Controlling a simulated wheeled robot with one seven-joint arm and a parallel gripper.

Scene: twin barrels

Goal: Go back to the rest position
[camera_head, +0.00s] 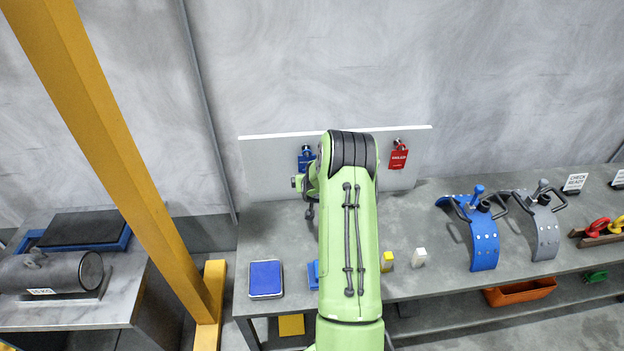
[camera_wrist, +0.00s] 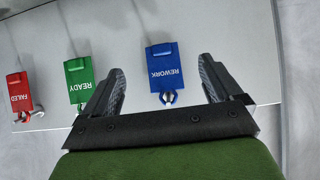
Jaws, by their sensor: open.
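My gripper (camera_wrist: 160,66) is open, its two dark fingers spread wide with nothing held between them. In the wrist view a blue REWORK tag (camera_wrist: 163,65) shows upside down in the gap between the fingers; I cannot tell how far off it is. A green READY tag (camera_wrist: 79,82) is left of the fingers and a red FAILED tag (camera_wrist: 18,97) farther left. The blue tag (camera_head: 306,159) and red tag (camera_head: 398,157) show on either side.
The grey bench (camera_head: 425,205) holds a blue pad (camera_head: 265,278), small yellow (camera_head: 387,261) and white (camera_head: 419,257) blocks, and blue (camera_head: 482,243) and grey (camera_head: 543,235) curved clamps. A yellow post (camera_head: 110,145) stands left, before a dark cylinder (camera_head: 50,271) on another table.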

